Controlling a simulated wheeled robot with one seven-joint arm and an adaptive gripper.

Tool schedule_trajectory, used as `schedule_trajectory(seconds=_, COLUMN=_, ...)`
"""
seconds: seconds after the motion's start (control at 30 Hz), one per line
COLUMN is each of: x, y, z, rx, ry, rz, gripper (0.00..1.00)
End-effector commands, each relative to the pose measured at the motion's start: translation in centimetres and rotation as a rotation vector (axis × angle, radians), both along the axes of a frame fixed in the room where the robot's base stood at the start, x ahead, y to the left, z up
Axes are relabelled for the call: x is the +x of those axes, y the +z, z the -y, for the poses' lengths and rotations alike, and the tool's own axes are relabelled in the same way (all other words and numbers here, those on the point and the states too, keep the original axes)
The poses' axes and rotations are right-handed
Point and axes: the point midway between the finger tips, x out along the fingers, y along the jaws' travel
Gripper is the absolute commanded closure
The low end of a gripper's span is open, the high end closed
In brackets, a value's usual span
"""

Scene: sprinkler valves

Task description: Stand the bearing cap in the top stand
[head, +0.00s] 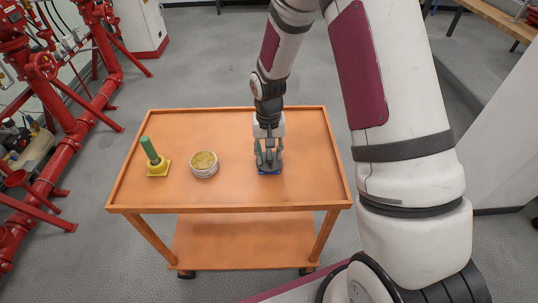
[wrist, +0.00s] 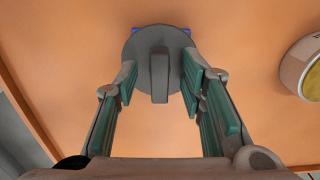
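A grey round disc with an upright rib (wrist: 159,76), which looks like the bearing cap, sits over a blue base (head: 269,172) on the orange cart top. The blue edge of the base also shows behind the disc in the wrist view (wrist: 188,31). My gripper (head: 268,161) points down over it. Its two green-padded fingers stand on either side of the rib, with gaps visible on both sides, so it is open. In the head view my fingers mostly hide the disc. I cannot tell which holder is the top stand.
A yellow base (head: 157,170) holding a tilted green cylinder (head: 149,150) stands at the cart's left. A round tin with a yellowish top (head: 204,163) stands between it and my gripper. The cart (head: 230,122) has a raised rim and much bare surface. Red pipes (head: 75,100) stand left.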

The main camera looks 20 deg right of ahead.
Motion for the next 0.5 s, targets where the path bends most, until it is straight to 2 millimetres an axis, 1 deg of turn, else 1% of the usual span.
schedule_trajectory(seconds=0.3, x=0.1, y=6.4, z=0.0, rx=-0.001, ry=0.0, rz=0.005, gripper=0.64)
schedule_trajectory(seconds=0.4, x=0.1, y=8.2, z=0.0, rx=-0.001, ry=-0.001, rz=0.005, gripper=0.64)
schedule_trajectory(seconds=0.5, x=0.1, y=9.5, z=0.0, rx=0.0, ry=-0.001, rz=0.004, gripper=0.64)
